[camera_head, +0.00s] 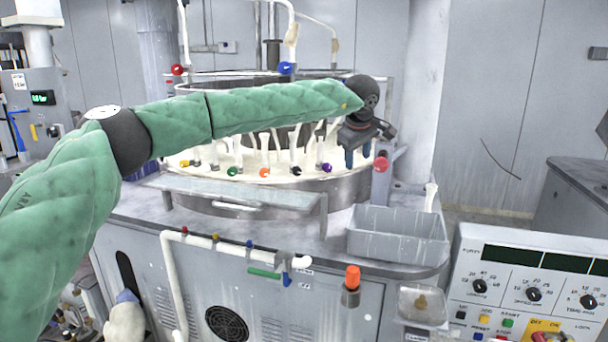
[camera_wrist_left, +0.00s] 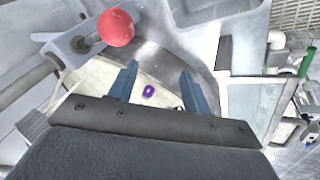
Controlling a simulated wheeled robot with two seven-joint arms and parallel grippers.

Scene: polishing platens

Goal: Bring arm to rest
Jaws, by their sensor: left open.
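My left arm, in a green quilted sleeve, reaches across the head view from the left. My left gripper (camera_head: 358,158) is at its end, above the right rim of the round polishing machine (camera_head: 340,188). Its two blue fingers point down and stand apart with nothing between them. In the left wrist view the open fingers (camera_wrist_left: 160,88) show over the pale basin, with a purple knob (camera_wrist_left: 149,91) beyond them. A red ball knob (camera_head: 381,164) is just right of the gripper; it also shows in the left wrist view (camera_wrist_left: 115,27). My right gripper is not in view.
A grey bin (camera_head: 398,245) sits on the machine's right front corner. A clear shelf (camera_head: 235,190) spans the front. White pipes rise behind the arm. A control panel (camera_head: 530,290) stands at lower right, an orange-capped post (camera_head: 352,280) at the front. Open floor space is hardly visible.

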